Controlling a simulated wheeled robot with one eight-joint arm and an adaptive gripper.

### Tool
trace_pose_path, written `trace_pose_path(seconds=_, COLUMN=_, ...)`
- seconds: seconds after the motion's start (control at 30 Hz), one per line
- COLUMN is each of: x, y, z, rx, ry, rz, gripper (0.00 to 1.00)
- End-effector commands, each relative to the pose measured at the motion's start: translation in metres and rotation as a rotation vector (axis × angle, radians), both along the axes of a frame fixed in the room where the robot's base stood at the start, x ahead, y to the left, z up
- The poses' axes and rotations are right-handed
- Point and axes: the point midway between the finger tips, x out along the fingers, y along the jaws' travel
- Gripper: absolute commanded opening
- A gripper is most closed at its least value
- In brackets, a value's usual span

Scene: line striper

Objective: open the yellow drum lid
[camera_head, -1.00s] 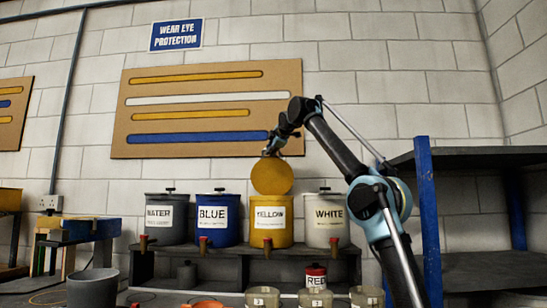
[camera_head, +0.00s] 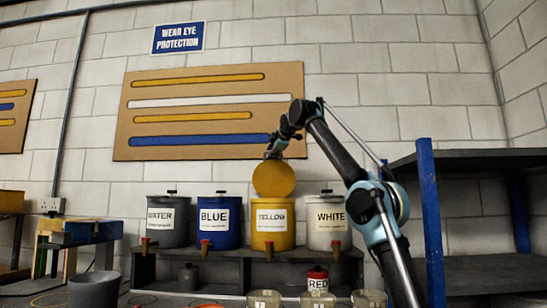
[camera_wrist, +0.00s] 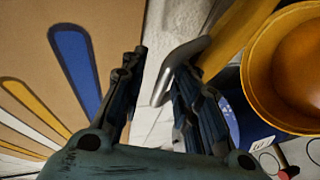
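The yellow drum (camera_head: 272,240) stands on the dark shelf between the blue and white drums. Its yellow lid (camera_head: 273,179) is swung up and stands nearly upright above the drum, its round face towards the head camera. My gripper (camera_head: 272,152) is at the lid's top edge, partly hidden behind it. In the wrist view the fingers (camera_wrist: 160,75) are spread apart, with a grey metal handle (camera_wrist: 180,62) beside the right finger; whether they touch is unclear. The lid (camera_wrist: 237,35) shows edge-on there, next to the open drum mouth (camera_wrist: 290,75).
The water drum (camera_head: 168,222), blue drum (camera_head: 220,225) and white drum (camera_head: 327,222) are lidded. A blue-posted rack (camera_head: 428,215) is at right. A board (camera_head: 210,108) hangs on the wall behind.

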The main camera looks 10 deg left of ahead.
Motion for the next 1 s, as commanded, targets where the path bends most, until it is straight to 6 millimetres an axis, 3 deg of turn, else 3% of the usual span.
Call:
trace_pose_path(seconds=0.37, x=-0.014, y=-0.01, z=0.006, rx=-0.001, ry=0.001, rz=-0.001, gripper=0.3)
trace_pose_path(seconds=1.0, x=-0.085, y=-0.057, z=0.032, rx=0.001, ry=0.001, rz=0.002, gripper=0.3)
